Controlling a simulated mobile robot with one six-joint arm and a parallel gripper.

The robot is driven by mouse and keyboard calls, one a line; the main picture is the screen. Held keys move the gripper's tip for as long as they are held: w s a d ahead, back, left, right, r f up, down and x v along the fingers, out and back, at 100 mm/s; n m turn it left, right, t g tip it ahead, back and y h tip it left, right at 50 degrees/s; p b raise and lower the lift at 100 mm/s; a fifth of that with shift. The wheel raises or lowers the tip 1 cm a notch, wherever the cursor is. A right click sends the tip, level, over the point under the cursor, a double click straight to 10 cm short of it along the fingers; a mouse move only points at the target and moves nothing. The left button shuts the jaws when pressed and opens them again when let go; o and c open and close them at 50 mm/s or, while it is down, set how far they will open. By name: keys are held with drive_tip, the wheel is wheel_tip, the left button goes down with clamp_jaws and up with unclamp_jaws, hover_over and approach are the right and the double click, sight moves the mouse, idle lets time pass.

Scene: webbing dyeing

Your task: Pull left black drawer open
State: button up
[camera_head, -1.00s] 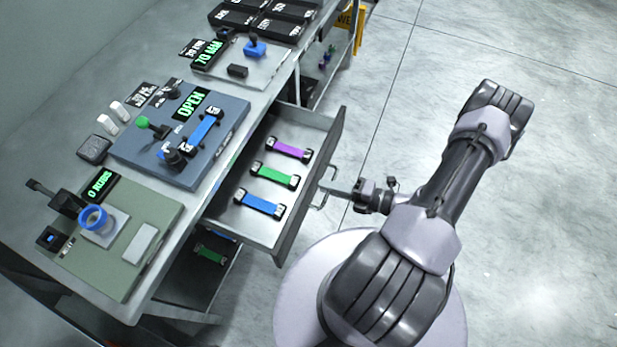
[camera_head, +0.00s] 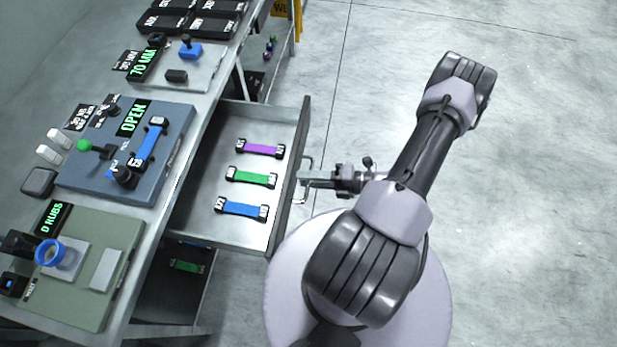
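A grey metal drawer (camera_head: 207,178) stands pulled out from the bench. Its front panel has a dark edge (camera_head: 291,190) and a bar handle (camera_head: 308,166) on the outer side. Inside lie a purple strap (camera_head: 261,150), a green strap (camera_head: 251,178) and a blue strap (camera_head: 242,209), each with dark labelled ends. My gripper (camera_head: 303,179) is at the drawer's handle, with its fingers pointing left toward the front panel. The view is too small to tell whether the fingers are closed on the handle.
The bench top carries a blue-grey station (camera_head: 160,184) reading OPEN, a green station (camera_head: 112,302) with a blue ring, and black labelled trays (camera_head: 213,28) at the back. A lower shelf (camera_head: 170,290) holds a green strap. The floor to the right is clear.

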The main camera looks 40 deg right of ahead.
idle(0.4)
drive_tip(key=p+v, duration=0.3)
drive_tip(key=v, duration=1.4)
drive_tip(key=shift+s, duration=0.25)
drive_tip(key=shift+d, duration=0.15)
